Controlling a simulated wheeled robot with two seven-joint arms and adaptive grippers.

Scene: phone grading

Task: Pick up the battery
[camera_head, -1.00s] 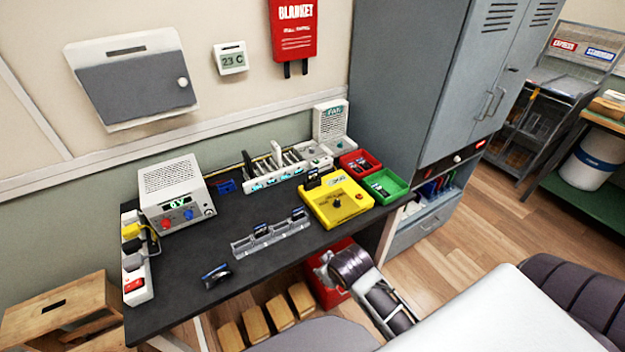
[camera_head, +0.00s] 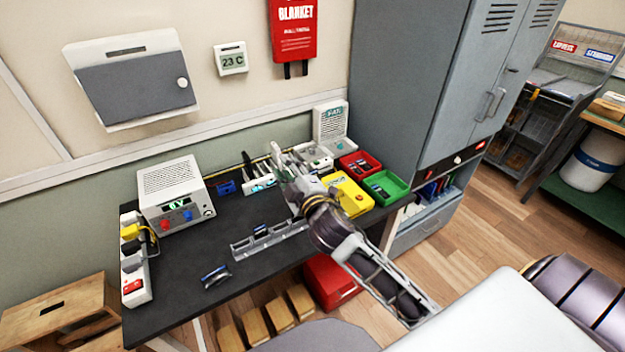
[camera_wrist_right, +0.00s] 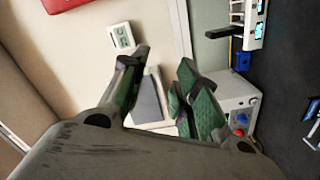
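My right gripper (camera_head: 286,160) reaches over the dark workbench, in front of the white rack at its back. In the right wrist view its two green-padded fingers (camera_wrist_right: 163,62) are apart with nothing between them. A small dark item with a blue part (camera_head: 215,276) lies on the bench's front left. Another dark item (camera_head: 261,230) sits in the grey slotted holder (camera_head: 243,249). I cannot tell which of these is the battery. My right arm hides the holder's right part and some of the white rack. My left gripper is not in view.
A power supply (camera_head: 174,192) and a power strip (camera_head: 135,270) stand at the bench's left. A yellow box (camera_head: 345,188), a red bin (camera_head: 361,156) and a green bin (camera_head: 392,183) stand at the right. The bench's middle left is clear.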

